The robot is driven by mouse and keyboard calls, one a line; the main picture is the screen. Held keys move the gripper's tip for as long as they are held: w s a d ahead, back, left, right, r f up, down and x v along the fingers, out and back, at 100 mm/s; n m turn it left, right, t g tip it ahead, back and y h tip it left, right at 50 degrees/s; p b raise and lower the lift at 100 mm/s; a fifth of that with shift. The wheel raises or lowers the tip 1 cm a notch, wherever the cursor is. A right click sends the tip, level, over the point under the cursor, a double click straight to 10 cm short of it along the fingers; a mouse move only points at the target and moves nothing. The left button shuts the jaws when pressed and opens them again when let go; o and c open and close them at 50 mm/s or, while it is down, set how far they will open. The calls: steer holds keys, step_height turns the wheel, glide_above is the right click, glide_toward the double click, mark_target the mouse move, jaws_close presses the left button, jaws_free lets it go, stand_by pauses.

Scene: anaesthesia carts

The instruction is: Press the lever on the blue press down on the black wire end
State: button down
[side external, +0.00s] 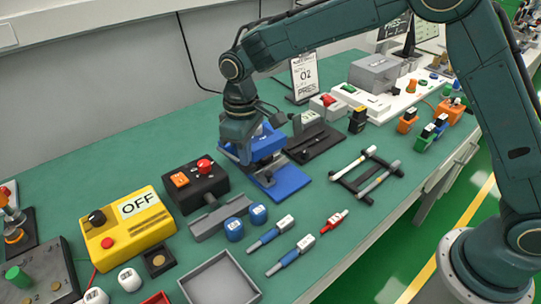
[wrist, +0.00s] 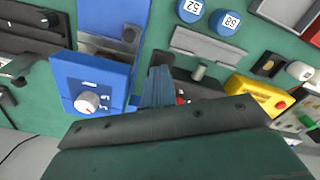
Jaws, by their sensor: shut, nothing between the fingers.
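The blue press (side external: 281,182) stands on the green bench, its flat base toward the front and its raised body behind. My gripper (side external: 243,160) is shut and empty, pointing down at the left side of the raised body. In the wrist view, my shut gripper (wrist: 159,76) is beside the blue press (wrist: 70,68), just right of its face with a round white dial. I cannot tell whether they touch. The lever cannot be made out clearly; my gripper and wrist cover part of the press. The black wire end cannot be made out in either view.
A black box with orange and red buttons (side external: 190,182) stands close on the left. Two blue cylinders (side external: 234,229) stand in front of it. A black fixture (side external: 318,143) is close behind on the right. A yellow OFF box (side external: 130,230) is farther left. Some bench in front is bare.

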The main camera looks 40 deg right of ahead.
steer(key=shift+f, duration=1.3)
steer(key=shift+r, duration=0.15)
steer(key=shift+r, duration=4.45)
